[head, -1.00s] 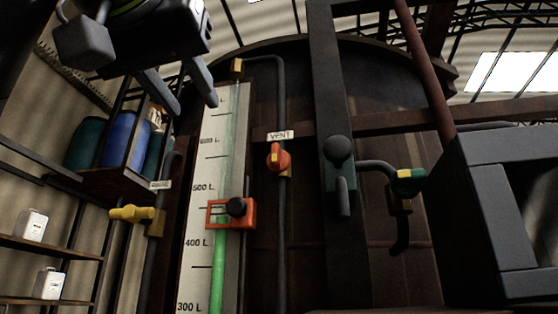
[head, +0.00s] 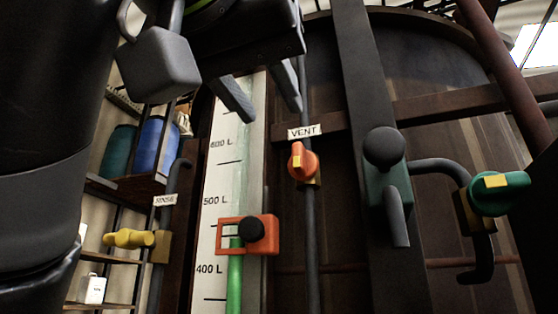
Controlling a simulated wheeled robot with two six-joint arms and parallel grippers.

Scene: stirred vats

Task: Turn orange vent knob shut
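The orange vent knob (head: 303,161) sits on a thin dark pipe below the white VENT label (head: 304,132). It has a yellow mark on its face. My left gripper (head: 265,108) hangs from the top of the head view, up and left of the knob. Its two grey fingers are apart with nothing between them, in front of the upper part of the white level scale. It does not touch the knob. My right gripper cannot be seen.
An orange slider with a black knob (head: 252,231) is on the level scale (head: 212,235), left of the vent pipe. A yellow rinse handle (head: 130,238) is at left. A dark green lever (head: 389,185) and a green knob (head: 498,193) are at right.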

